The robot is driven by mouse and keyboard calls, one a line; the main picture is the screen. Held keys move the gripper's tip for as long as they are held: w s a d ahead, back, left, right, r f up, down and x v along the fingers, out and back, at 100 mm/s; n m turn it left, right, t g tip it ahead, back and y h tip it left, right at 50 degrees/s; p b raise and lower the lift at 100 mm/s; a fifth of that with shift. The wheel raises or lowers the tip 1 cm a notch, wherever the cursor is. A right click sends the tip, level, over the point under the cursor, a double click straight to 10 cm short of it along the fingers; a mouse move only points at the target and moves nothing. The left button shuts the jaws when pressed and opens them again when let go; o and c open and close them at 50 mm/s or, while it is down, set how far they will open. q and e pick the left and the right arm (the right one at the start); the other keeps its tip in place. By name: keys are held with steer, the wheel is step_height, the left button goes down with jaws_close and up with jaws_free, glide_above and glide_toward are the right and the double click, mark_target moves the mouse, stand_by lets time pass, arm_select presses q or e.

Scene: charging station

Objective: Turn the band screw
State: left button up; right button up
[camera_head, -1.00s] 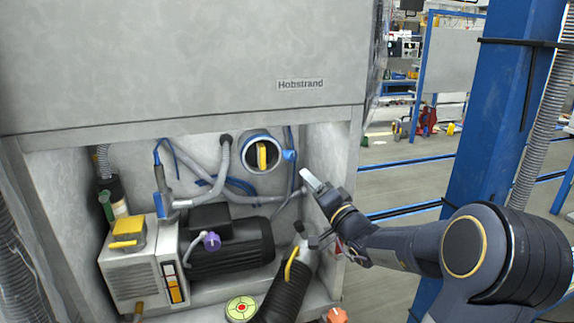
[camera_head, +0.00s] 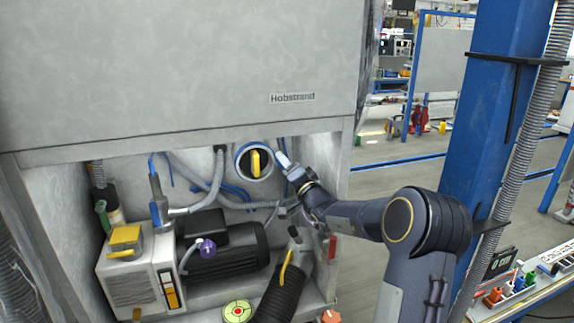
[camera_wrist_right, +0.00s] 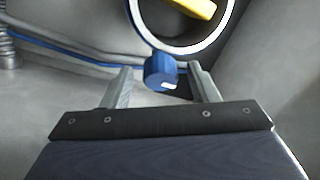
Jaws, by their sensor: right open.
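The band screw, a blue knob (camera_wrist_right: 161,72), sits at the lower edge of a round white-and-blue ring band (camera_wrist_right: 222,42) in the right wrist view. In the head view the ring (camera_head: 239,168) is on the back wall of the cabinet recess, with a yellow handle (camera_head: 255,163) inside it. My right gripper (camera_head: 283,163) is at the ring's right side, covering the knob there. In the right wrist view my right gripper (camera_wrist_right: 162,88) is open, with one finger on each side of the knob. Contact cannot be told. My left gripper is not in view.
The grey cabinet (camera_head: 180,70) overhangs the recess. Below are a black motor (camera_head: 235,255), a white box with a yellow top (camera_head: 135,280), a black corrugated hose (camera_head: 280,295) and grey hoses (camera_head: 217,180). A blue post (camera_head: 495,130) stands right of my arm.

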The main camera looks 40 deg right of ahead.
steer(key=c, duration=1)
steer(key=shift+o, duration=0.2)
steer(key=shift+r+m+g+h+b, duration=0.15)
steer(key=shift+m+g+b, duration=0.35)
steer(key=shift+m, duration=0.65)
steer(key=shift+f+m+g+h+b, duration=0.1)
steer(key=shift+m+g+b, duration=0.2)
steer(key=shift+m+b, duration=0.65)
steer(key=shift+r+m+g+h+b, duration=0.15)
steer(key=shift+m+g+b, duration=0.2)
steer(key=shift+m, duration=1.05)
